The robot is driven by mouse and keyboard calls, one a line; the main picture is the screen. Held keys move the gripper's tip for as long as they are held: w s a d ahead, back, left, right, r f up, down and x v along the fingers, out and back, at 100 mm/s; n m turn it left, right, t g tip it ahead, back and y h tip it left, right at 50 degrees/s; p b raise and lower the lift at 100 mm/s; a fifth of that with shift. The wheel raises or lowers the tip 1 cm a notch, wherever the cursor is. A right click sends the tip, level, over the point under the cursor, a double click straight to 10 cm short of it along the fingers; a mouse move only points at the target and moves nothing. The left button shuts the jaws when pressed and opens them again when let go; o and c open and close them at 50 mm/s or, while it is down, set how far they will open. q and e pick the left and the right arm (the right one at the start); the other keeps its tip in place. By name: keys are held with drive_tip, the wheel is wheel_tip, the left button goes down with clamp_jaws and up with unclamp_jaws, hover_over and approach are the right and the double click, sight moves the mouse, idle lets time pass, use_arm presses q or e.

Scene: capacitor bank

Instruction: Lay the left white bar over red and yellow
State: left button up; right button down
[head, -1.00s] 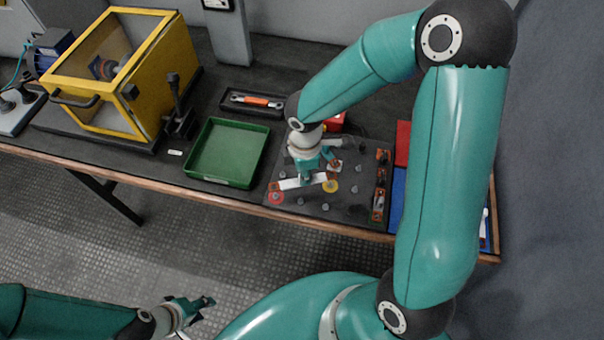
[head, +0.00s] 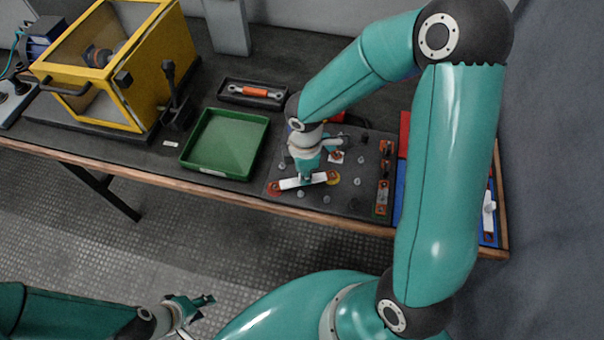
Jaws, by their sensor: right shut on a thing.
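A white bar (head: 292,183) lies across the dark board, its left end over the red disc (head: 272,188) and its right end at the yellow disc (head: 334,178). Parts of both discs show around its ends. My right gripper (head: 306,178) points down and is shut on the middle of the bar. I cannot tell whether the bar touches the discs. My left gripper (head: 204,306) is open and empty over the floor, in front of the bench and far from the board.
The dark board (head: 345,205) carries several small grey posts and a strip of orange-ended parts (head: 384,180) at its right. A green tray (head: 225,142) stands to its left, and a black tray with an orange-handled tool (head: 254,92) behind. A blue tray (head: 488,235) is partly hidden by my arm.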

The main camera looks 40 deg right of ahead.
drive_tip(key=shift+f+b, duration=0.3)
drive_tip(key=shift+b, duration=0.05)
idle(0.5)
drive_tip(key=c, duration=1.2)
unclamp_jaws()
drive_tip(key=shift+o, duration=0.2)
drive_tip(key=shift+w+r, duration=0.1)
drive_tip(key=shift+r, duration=0.5)
wheel_tip(320, 180, up, 11)
drive_tip(key=s+a+f+m+y+p, duration=0.4)
drive_tip(key=s+a+f+m+p, duration=0.4)
drive_tip(key=a+f+m+p, duration=0.3)
drive_tip(key=a+m+p, duration=0.1)
drive_tip(key=m+p, duration=0.3)
drive_tip(key=p, duration=0.1)
drive_tip(key=shift+s+a+m+t+p, duration=0.3)
drive_tip(key=shift+s+a+p, duration=0.05)
drive_tip(key=shift+a+p, duration=0.05)
